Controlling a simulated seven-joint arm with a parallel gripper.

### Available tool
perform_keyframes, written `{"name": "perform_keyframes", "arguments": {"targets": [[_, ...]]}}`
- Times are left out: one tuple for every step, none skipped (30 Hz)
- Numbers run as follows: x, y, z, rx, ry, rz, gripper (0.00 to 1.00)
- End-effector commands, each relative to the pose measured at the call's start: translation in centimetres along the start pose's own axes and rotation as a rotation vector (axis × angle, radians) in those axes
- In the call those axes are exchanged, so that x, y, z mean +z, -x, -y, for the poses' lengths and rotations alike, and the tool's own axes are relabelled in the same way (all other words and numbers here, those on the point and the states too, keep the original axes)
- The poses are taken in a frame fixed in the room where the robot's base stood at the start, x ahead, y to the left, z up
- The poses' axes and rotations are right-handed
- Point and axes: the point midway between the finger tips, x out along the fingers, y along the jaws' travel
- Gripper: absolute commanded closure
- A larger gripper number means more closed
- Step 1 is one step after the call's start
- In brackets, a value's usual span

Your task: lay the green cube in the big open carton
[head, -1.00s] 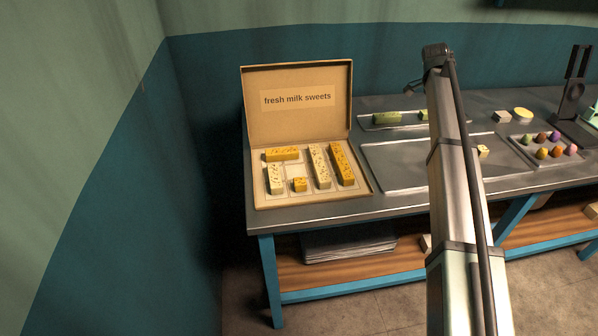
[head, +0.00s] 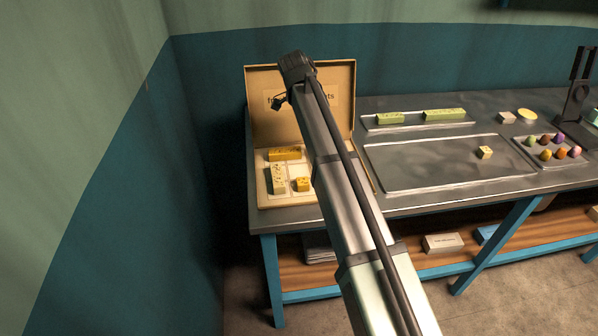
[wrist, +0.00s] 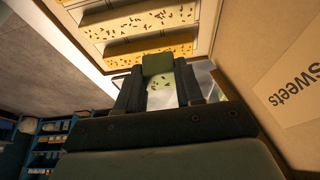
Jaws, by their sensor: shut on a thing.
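The big open carton (head: 261,196) stands at the left end of the workbench, its labelled lid upright at the back. My arm crosses in front of its right part and hides my gripper in the head view. In the wrist view my gripper (wrist: 158,75) is shut on the green cube (wrist: 158,64), which shows a dark green side and a paler speckled face between the fingers. The carton's lid (wrist: 285,65) is at the right of that view, and yellow and cream bars lie in the carton beyond the cube. The cube's height above the carton floor is unclear.
In the carton are a yellow bar (head: 285,153), a cream bar (head: 278,180) and a small yellow piece (head: 303,184). To the right are a mostly bare tray (head: 430,170) with one cream cube (head: 485,152), a tray of green bars (head: 445,114) and a tray of coloured sweets (head: 560,150).

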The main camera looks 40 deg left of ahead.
Motion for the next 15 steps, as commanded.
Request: {"name": "perform_keyframes", "arguments": {"targets": [[1.6,0.7,-0.7,-0.001,0.004,-0.002,0.93],[2.4,0.9,-1.0,-0.001,0.003,-0.004,0.93],[3.3,1.4,-1.4,-0.002,0.002,-0.005,0.93],[3.9,1.6,-1.6,-0.002,0.002,-0.006,0.93],[4.5,1.8,-1.8,-0.002,0.002,-0.008,0.93],[5.2,2.1,-2.1,-0.003,0.001,-0.009,0.93],[5.6,2.3,-2.3,-0.002,0.000,-0.010,0.93],[5.9,2.4,-2.5,-0.002,0.000,-0.011,0.93],[6.3,2.6,-2.6,-0.002,-0.001,-0.012,0.93],[6.6,2.7,-2.8,-0.002,-0.001,-0.012,0.93],[6.8,2.8,-2.8,-0.002,-0.002,-0.012,0.93],[7.0,2.8,-2.9,-0.002,-0.002,-0.013,0.93],[7.2,2.7,-3.0,-0.002,-0.002,-0.013,0.93],[7.3,2.6,-3.0,-0.002,-0.003,-0.013,0.93],[7.5,2.3,-3.0,-0.001,-0.003,-0.013,0.93]]}}
